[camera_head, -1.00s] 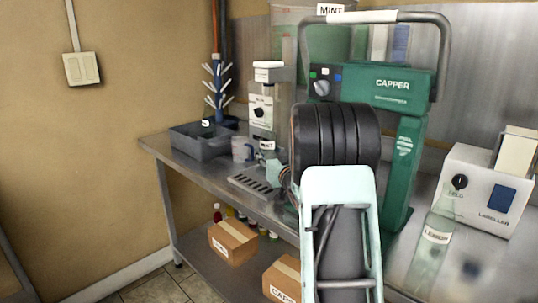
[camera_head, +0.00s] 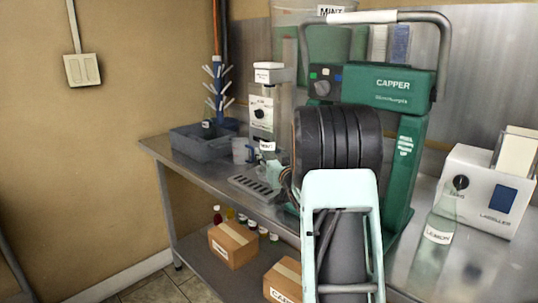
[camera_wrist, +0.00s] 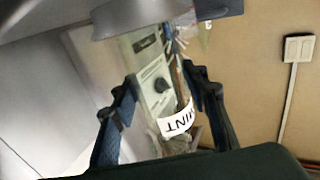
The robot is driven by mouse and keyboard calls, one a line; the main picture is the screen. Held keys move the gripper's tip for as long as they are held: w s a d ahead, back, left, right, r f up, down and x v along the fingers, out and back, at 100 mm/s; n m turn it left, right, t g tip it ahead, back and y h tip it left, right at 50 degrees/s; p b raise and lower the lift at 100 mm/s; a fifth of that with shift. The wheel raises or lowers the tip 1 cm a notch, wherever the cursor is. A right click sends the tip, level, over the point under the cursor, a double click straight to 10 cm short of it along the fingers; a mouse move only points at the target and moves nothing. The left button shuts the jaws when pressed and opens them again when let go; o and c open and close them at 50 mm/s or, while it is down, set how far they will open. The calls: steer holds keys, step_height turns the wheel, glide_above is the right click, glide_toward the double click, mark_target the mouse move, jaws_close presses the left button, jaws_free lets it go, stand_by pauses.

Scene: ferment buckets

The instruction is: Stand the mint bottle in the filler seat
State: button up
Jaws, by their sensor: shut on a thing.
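The clear mint bottle shows in the wrist view by its white MINT label (camera_wrist: 176,121), between the two dark blue fingers of my gripper (camera_wrist: 158,108). My gripper is shut on it. In the head view the bottle's label (camera_head: 267,147) shows at the foot of the filler (camera_head: 262,112), a white-headed unit with a dial. My gripper (camera_head: 266,160) is there too, mostly behind my arm. The filler's dial panel lies behind the bottle in the wrist view. The filler seat is hidden, so I cannot tell whether the bottle touches it.
A green capper (camera_head: 405,90) stands close right of the filler. A grey bin (camera_head: 200,146), a mug (camera_head: 241,151) and a blue drying rack (camera_head: 217,90) are to the left. A slotted drip tray (camera_head: 255,188) lies in front. A lemon bottle (camera_head: 434,240) and labeller (camera_head: 485,190) are at right.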

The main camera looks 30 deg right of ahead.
steer(key=o, duration=1.4)
steer(key=shift+s+d+f, duration=0.1)
steer(key=shift+s+f, duration=0.05)
steer(key=shift+f, duration=0.6)
steer(key=shift+o, duration=0.2)
steer(key=shift+s+f, duration=0.1)
steer(key=shift+s, duration=0.05)
steer(key=shift+s+f, duration=0.15)
steer(key=shift+s, duration=0.05)
steer(key=s, duration=0.4)
steer(key=s+a+r, duration=0.1)
steer(key=s, duration=0.1)
steer(key=shift+s+r, duration=0.1)
steer(key=shift+s, duration=0.2)
steer(key=shift+s+r, duration=0.1)
steer(key=shift+s, duration=0.15)
steer(key=shift+d+r, duration=0.1)
